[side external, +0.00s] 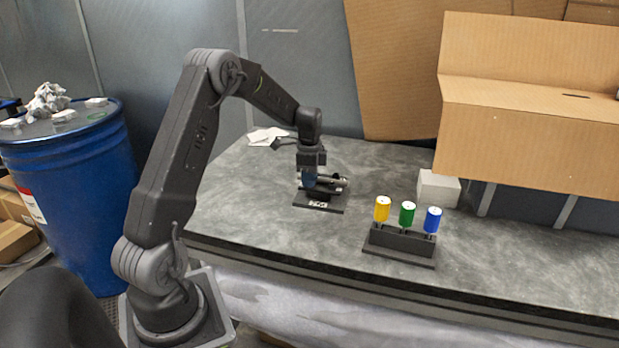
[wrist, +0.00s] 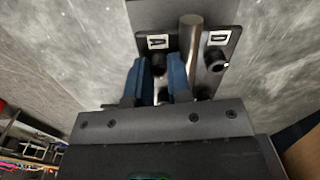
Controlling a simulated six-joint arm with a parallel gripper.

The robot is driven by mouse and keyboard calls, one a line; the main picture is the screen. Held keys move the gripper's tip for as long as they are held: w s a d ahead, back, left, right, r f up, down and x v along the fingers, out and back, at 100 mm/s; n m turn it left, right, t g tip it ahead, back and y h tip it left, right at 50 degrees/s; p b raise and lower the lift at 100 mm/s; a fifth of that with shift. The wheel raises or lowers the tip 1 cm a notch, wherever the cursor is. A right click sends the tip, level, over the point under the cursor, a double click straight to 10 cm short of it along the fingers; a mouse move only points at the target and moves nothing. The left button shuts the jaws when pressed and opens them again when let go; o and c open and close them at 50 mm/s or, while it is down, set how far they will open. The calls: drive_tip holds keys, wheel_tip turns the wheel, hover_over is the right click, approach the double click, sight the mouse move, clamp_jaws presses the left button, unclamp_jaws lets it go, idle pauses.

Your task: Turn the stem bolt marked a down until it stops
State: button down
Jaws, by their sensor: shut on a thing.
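The dark fixture (side external: 331,208) stands on the grey table in the side view, and its plate also shows in the wrist view (wrist: 232,35). The stem bolt marked A (wrist: 159,65) is a dark knob just below the white label A (wrist: 158,41). My gripper (wrist: 160,68) has a blue finger on each side of this bolt and is shut on it. In the side view my gripper (side external: 309,183) points down at the fixture and hides part of it. The fingers hide most of the bolt, so its height cannot be told.
A dark bolt (wrist: 216,61) sits by the label D (wrist: 218,37). A metal bar (wrist: 191,35) runs close beside my right finger. A dark rack (side external: 402,240) with yellow, green and blue capped pieces stands right, before a white block (side external: 438,188). Bare table lies between.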

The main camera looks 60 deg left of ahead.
drive_tip(key=shift+m, duration=0.7)
drive_tip(key=c, duration=1.1)
unclamp_jaws()
drive_tip(key=shift+o, duration=0.2)
drive_tip(key=shift+r, duration=0.1)
wheel_tip(320, 180, up, 14)
drive_tip(key=shift+f, duration=0.2)
